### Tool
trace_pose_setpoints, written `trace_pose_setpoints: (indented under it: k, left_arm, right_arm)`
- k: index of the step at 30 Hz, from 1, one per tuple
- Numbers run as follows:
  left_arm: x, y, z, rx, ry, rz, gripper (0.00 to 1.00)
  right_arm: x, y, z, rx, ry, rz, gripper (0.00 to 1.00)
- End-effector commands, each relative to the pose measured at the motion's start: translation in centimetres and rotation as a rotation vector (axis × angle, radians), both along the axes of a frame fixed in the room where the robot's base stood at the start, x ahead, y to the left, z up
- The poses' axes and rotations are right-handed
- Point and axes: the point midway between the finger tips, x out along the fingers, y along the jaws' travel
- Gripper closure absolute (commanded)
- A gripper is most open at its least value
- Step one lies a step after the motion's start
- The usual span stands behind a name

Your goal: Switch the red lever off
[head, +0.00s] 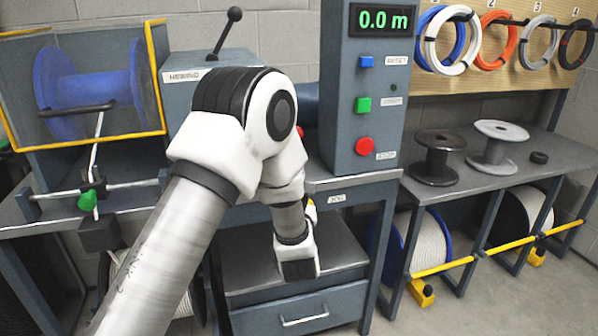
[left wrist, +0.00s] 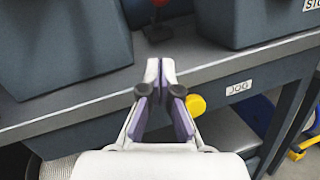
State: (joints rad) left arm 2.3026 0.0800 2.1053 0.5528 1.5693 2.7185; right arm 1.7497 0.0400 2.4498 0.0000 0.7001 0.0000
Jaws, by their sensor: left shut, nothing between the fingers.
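In the head view, a bit of red (head: 300,131) shows just right of my arm, mostly hidden. My left gripper (left wrist: 160,68) is shut and empty, its tips over the bench's front edge, apart from the red part. In the head view my arm hides its fingers. My right gripper is not in view.
A yellow knob (left wrist: 195,105) beside the JOG label lies close right of my fingers. A control column (head: 364,85) with blue, green and red buttons stands right. A black-knobbed lever (head: 228,33) tops the REWIND box (head: 185,85). A guarded blue reel (head: 85,85) is left.

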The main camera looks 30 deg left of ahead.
Motion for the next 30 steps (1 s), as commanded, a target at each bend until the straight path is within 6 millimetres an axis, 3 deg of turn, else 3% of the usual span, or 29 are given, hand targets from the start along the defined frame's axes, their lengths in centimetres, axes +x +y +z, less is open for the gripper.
trace_pose_setpoints:
  k: [14, 27, 30]
  left_arm:
    - [0.9, 0.7, 0.3, -0.001, -0.002, 0.000, 1.00]
    - [8.2, 6.0, 1.5, 0.000, -0.002, 0.002, 1.00]
    - [9.3, 6.2, 3.1, 0.000, -0.002, -0.001, 1.00]
  right_arm:
    - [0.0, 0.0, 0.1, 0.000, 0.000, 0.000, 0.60]
    - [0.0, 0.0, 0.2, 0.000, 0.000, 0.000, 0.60]
    - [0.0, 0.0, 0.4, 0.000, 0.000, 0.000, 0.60]
